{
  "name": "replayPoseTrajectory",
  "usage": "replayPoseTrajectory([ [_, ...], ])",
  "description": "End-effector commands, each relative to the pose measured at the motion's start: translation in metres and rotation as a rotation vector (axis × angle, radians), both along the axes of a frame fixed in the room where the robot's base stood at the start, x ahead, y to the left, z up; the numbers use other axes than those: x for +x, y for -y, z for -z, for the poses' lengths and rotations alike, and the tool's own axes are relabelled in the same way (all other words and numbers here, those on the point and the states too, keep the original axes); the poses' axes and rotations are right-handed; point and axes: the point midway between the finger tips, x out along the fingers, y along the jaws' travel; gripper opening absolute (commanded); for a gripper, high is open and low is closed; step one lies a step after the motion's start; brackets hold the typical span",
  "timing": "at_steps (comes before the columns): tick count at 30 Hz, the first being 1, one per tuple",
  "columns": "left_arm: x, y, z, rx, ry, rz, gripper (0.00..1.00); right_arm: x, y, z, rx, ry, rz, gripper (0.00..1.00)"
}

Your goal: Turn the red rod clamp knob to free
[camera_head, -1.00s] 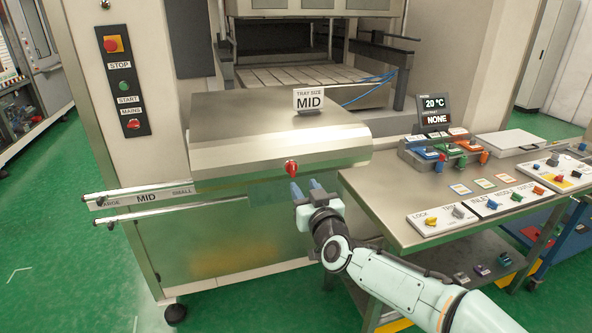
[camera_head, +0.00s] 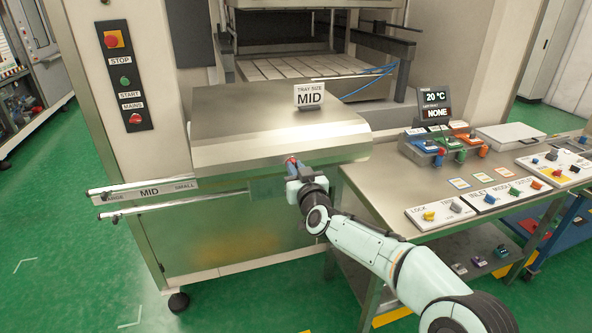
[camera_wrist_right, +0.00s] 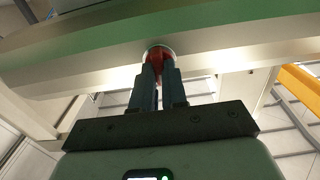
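The red rod clamp knob (camera_wrist_right: 158,58) sits on the front of the rounded metal cover of the machine. My right gripper (camera_head: 293,163) is at the knob, with its two blue-grey fingers pointing at the cover. In the right wrist view the fingers (camera_wrist_right: 158,75) stand close together, one on each side of the knob, and appear shut on it. The fingers hide much of the knob, so its exact turn angle is hard to read. My left gripper is not in view.
The metal cover (camera_head: 250,125) carries a "TRAY SIZE MID" sign (camera_head: 310,95). A scale rail (camera_head: 150,190) marked large, mid and small runs left of it. A bench (camera_head: 385,195) with coloured blocks and labelled switch panels stands close to the right of my arm.

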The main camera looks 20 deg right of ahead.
Motion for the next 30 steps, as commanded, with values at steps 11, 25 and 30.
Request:
replayPoseTrajectory([
  [11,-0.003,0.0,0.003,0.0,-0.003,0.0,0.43,0.0,0.0,0.0,0.042,-0.001,0.0,0.0],
  [25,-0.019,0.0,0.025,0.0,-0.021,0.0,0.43,-0.001,0.002,0.002,0.394,-0.014,0.001,0.0],
  [30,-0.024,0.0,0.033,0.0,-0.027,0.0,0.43,0.0,0.002,0.002,0.557,-0.018,0.001,0.0],
])
